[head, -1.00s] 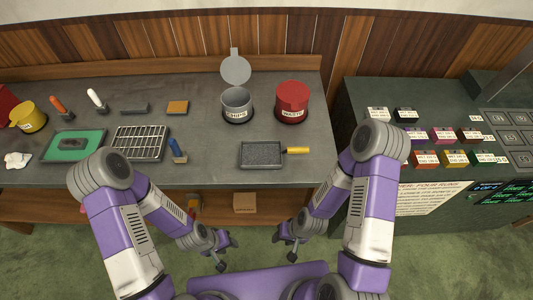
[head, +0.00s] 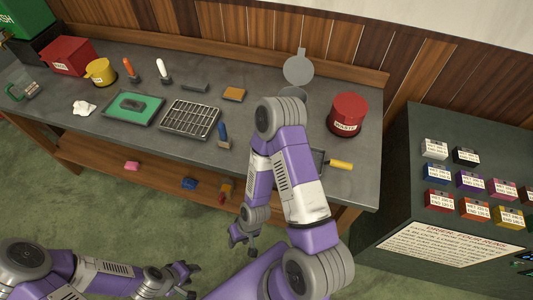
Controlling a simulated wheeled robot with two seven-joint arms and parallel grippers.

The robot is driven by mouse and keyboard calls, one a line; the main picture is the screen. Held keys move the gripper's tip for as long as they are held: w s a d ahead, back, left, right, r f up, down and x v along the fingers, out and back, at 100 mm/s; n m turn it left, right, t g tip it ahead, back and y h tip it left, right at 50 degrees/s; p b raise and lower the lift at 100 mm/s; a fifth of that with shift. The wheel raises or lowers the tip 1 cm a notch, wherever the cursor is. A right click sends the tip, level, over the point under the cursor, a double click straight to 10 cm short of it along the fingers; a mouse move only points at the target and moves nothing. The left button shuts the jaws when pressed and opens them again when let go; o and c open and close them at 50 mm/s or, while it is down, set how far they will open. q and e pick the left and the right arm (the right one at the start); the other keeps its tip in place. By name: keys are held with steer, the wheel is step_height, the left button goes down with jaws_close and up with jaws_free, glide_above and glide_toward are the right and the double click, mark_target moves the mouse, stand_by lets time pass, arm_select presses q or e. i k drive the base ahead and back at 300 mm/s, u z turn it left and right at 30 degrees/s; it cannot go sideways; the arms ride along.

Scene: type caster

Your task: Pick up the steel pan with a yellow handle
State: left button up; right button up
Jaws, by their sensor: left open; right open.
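The steel pan (head: 318,158) lies on the grey workbench near its front right edge. Its yellow handle (head: 341,164) points right and shows clearly. Most of the pan is hidden behind my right arm. My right gripper (head: 243,240) is open and empty, in front of the bench and to the left of the pan. My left gripper (head: 186,279) is open and empty, low in the picture over the floor, farther from the pan. Neither gripper touches the pan.
A red waste pot (head: 348,115) stands behind the handle. A wire rack (head: 190,119), a green mat (head: 134,108) and a blue-handled tool (head: 223,136) lie to the left. A dark cabinet (head: 400,215) with several coloured boxes stands to the right, across a gap.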

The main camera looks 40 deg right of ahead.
mark_target(319, 154)
steer(key=u, duration=0.55)
steer(key=k, duration=0.7)
steer(key=z, duration=1.2)
